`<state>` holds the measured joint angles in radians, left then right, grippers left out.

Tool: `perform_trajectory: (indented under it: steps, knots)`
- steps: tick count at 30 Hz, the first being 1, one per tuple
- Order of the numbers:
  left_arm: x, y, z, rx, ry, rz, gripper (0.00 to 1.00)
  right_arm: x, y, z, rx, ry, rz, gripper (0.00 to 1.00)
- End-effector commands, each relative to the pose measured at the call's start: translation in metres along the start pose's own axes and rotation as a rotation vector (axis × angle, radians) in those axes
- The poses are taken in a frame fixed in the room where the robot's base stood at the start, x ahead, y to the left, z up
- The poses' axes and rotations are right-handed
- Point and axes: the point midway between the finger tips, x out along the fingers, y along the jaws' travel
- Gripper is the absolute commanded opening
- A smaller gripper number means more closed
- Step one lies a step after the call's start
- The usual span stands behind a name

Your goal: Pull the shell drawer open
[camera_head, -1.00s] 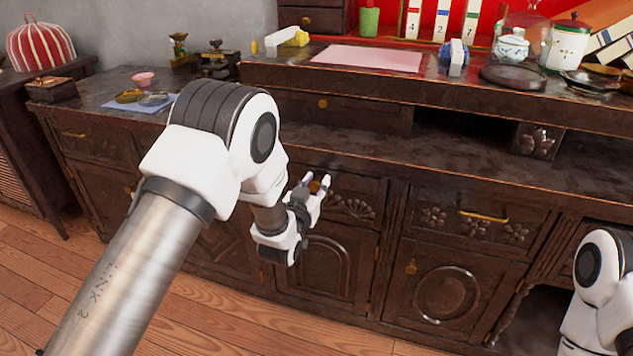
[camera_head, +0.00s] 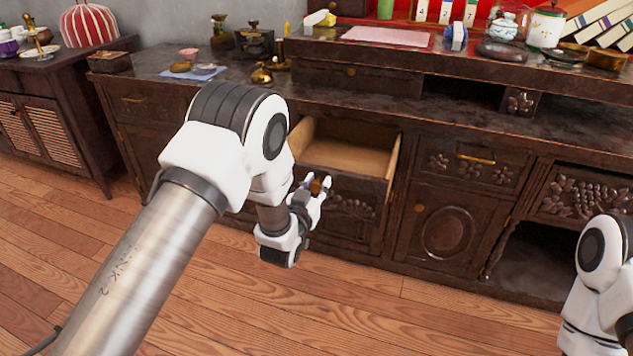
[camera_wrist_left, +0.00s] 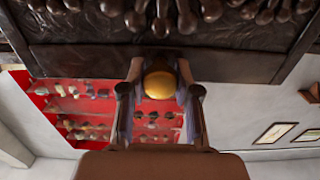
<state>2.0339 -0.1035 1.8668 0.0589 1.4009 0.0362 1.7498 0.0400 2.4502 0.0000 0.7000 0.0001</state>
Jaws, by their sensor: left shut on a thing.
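The shell drawer (camera_head: 352,201) stands pulled out from the dark wooden cabinet, and its pale, empty-looking inside shows. Its front carries a carved shell pattern, partly hidden by my left gripper. My left gripper (camera_head: 318,186) is at the drawer front, shut on the drawer's knob. In the left wrist view the round brass knob (camera_wrist_left: 160,84) sits between the two fingers, close to the dark carved drawer front (camera_wrist_left: 90,45). My right arm shows at the lower right of the head view, but its gripper is out of view.
A flower-carved drawer (camera_head: 478,163) with a brass handle is shut, right of the open one. Teaware and a pink sheet (camera_head: 386,37) lie on the cabinet's top. The wooden floor (camera_head: 350,300) in front is clear.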

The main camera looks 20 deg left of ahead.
Motion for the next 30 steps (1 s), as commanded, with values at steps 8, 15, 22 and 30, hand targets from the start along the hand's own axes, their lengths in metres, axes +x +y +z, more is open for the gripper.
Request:
perform_trajectory:
  steps: [8,15,22,30]
  knots:
    - [0.0,0.0,-0.001,0.0,0.003,0.0,0.0,-0.001,0.0,0.0,0.0,0.001,0.0,0.4]
    - [0.0,0.0,-0.001,0.0,0.003,0.0,0.42,-0.001,0.0,0.0,0.0,0.001,0.0,0.4]
    - [0.0,0.0,-0.001,0.0,0.003,0.0,0.57,-0.001,0.0,0.0,0.0,0.001,0.0,0.4]
    - [-0.017,0.0,0.0,0.0,-0.001,0.0,0.57,-0.001,0.0,0.0,0.0,0.001,0.0,0.4]
